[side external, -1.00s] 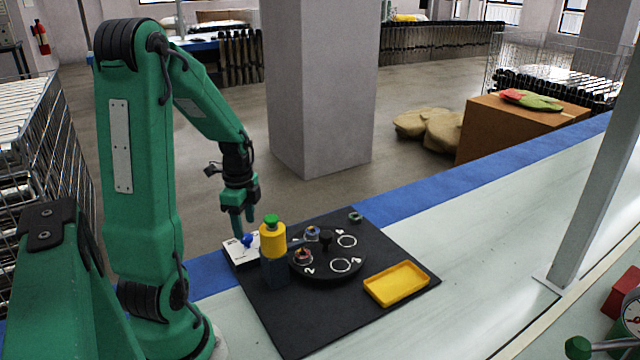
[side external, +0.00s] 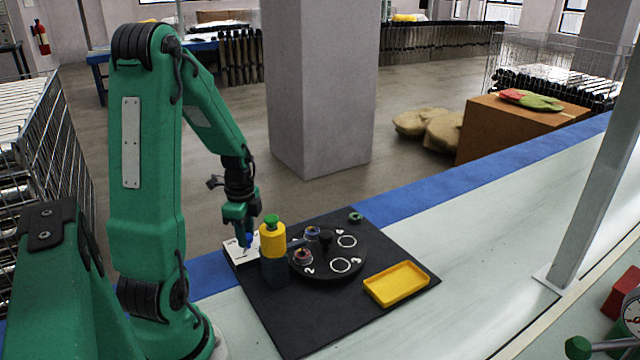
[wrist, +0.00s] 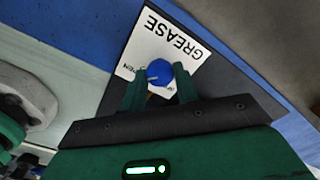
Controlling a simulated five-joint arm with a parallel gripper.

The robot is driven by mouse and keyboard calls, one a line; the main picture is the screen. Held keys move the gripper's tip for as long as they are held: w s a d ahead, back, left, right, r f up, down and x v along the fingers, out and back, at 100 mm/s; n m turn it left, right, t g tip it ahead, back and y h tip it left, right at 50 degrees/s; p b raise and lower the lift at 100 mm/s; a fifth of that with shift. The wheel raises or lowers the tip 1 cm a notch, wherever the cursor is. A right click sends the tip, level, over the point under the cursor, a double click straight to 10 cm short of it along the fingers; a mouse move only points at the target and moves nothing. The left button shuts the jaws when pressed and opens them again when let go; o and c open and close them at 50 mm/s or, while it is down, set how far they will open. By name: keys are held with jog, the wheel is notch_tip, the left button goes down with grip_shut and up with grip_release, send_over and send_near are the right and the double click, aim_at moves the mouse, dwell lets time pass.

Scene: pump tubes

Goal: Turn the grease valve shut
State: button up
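The grease valve's blue round knob (wrist: 159,72) sits on a white plate (wrist: 180,40) lettered GREASE, with part of another word beside the knob. My gripper (wrist: 159,70) is over the plate with its green fingers apart, one on each side of the knob. Small gaps seem to show between knob and fingers. In the side view, my gripper (side external: 246,246) points down at the valve, and the knob (side external: 250,239) is partly hidden by the fingers. The knob's pointer and the lettering near it are partly covered or too small to read.
A yellow bottle with a green cap (side external: 272,238) stands close to the right of my gripper. A black turntable (side external: 325,268) with white rings and small parts lies beyond it. A yellow tray (side external: 396,284) sits at the mat's right. The mat's front is clear.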

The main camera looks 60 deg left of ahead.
jog(key=shift+n, duration=0.4)
jog(key=n, duration=0.8)
jog(key=shift+n, duration=0.4)
jog(key=n, duration=0.4)
jog(key=shift+n, duration=2.2)
jog(key=o, duration=1)
jog(key=shift+c, duration=0.2)
